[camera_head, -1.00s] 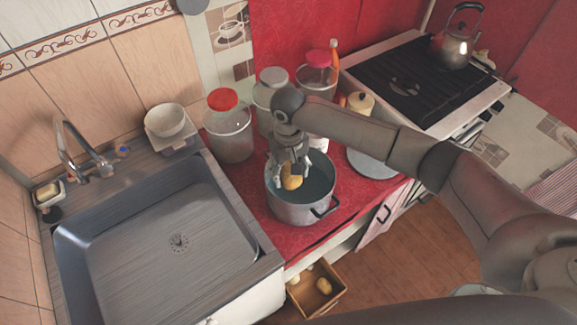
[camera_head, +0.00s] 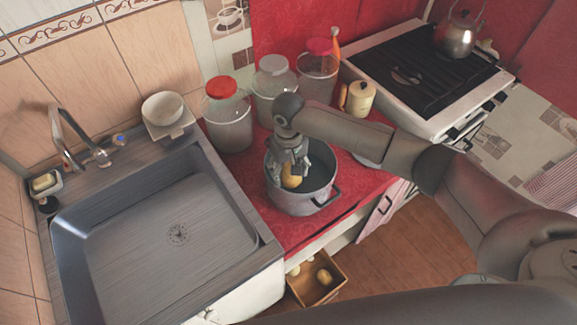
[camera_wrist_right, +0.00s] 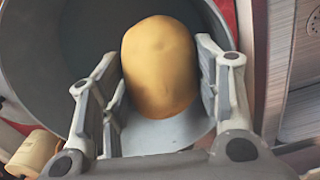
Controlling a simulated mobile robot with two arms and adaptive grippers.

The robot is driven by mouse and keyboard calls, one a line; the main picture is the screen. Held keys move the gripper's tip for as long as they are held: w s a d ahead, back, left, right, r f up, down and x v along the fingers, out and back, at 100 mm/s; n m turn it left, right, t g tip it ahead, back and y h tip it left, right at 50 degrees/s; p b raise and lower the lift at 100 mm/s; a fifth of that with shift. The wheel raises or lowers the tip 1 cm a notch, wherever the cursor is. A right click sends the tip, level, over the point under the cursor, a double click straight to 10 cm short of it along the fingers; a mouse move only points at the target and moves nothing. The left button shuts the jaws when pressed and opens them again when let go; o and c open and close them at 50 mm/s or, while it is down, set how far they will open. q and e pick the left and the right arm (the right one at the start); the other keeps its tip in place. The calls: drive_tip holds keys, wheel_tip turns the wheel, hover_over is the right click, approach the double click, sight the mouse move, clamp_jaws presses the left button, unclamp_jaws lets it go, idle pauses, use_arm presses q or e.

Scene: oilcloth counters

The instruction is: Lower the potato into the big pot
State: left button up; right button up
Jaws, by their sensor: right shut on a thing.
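The big pot (camera_head: 299,203) is a grey metal pot with side handles, standing on the red oilcloth counter. My right gripper (camera_head: 289,174) points down into the pot's mouth. It is shut on the potato (camera_head: 291,182), which is yellow-brown. In the right wrist view the potato (camera_wrist_right: 160,68) sits between the two fingers of the right gripper (camera_wrist_right: 160,95), with the pot's inside (camera_wrist_right: 85,40) around and behind it. I cannot tell if the potato touches the pot's bottom. My left gripper is not in view.
Several jars stand behind the pot, among them a red-lidded jar (camera_head: 228,115). A cream canister (camera_head: 360,98) stands to the right, near the stove (camera_head: 425,80). The sink (camera_head: 150,240) is at left. An open drawer (camera_head: 335,285) with potatoes is below the counter.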

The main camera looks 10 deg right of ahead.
sight(289, 166)
drive_tip(key=shift+f+b, duration=0.85)
drive_tip(key=shift+f, duration=1.4)
drive_tip(key=o, duration=1.2)
drive_tip(key=shift+a, duration=0.1)
drive_tip(key=shift+r, duration=0.25)
wheel_tip(289, 166, up, 12)
drive_tip(key=shift+f, duration=0.2)
